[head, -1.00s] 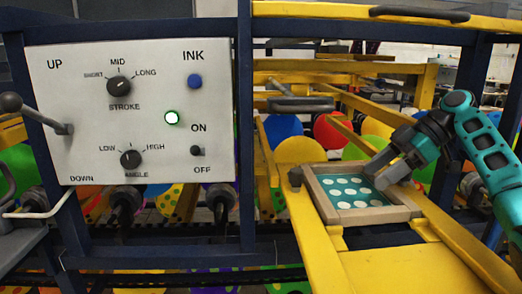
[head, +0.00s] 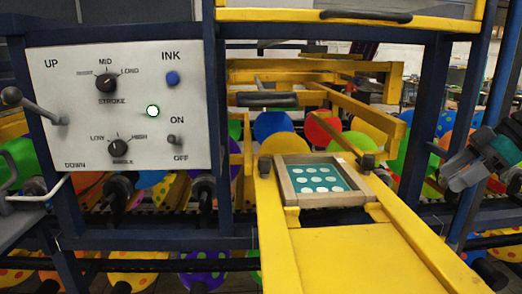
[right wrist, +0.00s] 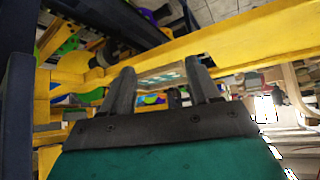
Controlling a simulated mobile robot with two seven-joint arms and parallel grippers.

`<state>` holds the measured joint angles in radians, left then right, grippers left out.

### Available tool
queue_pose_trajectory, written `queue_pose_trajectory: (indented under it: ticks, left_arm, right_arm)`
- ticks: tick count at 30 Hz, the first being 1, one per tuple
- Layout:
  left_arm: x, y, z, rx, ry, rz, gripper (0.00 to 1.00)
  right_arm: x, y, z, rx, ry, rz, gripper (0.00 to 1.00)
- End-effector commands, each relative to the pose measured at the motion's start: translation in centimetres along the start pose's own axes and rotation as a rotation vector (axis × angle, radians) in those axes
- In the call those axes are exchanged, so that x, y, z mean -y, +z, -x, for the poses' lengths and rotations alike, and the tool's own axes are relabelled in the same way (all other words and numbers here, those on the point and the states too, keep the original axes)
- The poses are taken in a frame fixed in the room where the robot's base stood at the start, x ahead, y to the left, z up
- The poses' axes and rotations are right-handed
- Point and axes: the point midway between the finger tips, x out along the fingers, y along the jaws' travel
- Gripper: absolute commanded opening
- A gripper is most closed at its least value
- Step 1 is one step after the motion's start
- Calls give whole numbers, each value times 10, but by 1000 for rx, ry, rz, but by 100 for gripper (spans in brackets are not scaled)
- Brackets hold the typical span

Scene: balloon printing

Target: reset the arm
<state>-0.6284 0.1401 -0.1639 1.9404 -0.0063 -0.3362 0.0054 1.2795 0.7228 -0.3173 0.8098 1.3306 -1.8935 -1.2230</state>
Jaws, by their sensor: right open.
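My right gripper (head: 446,180) is at the right edge of the head view, apart from the printing frame and to the right of it. In the right wrist view its two grey fingers (right wrist: 160,68) are spread with nothing held between them. The wooden-rimmed printing frame (head: 284,187) with a teal screen and white dots sits on the yellow machine arm. In the right wrist view, part of the screen (right wrist: 165,73) shows beyond the fingers. Most of my right arm is cut off by the picture edge. My left gripper is not in view.
A white control panel (head: 130,141) with knobs, a lit green-ringed button and a lever (head: 32,104) stands at the left. Dark blue posts (head: 428,100) and yellow beams (head: 350,235) surround the printing frame. Colourful balloons (head: 272,126) fill the space behind.

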Motion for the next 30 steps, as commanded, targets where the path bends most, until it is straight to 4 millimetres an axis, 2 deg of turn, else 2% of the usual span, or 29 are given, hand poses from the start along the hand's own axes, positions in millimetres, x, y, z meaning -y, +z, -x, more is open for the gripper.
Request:
queue_pose_trajectory:
  ticks: [1,8,10,14,20,24,30]
  left_arm:
    - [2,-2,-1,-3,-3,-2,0]
    - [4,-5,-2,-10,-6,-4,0]
    - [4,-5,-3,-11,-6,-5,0]
    - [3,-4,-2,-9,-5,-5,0]
    - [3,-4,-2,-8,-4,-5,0]
    - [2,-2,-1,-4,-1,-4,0]
    - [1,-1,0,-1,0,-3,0]
  right_arm:
    - [-1,19,20,14,34,-32,61]
    - [7,87,97,67,166,-154,61]
    - [2,102,76,123,182,-195,61]
    - [-7,135,46,230,248,-277,61]
    - [-12,194,-2,411,384,-368,61]
    - [-7,239,-40,536,509,-387,61]
    - [16,287,-90,634,675,-325,61]
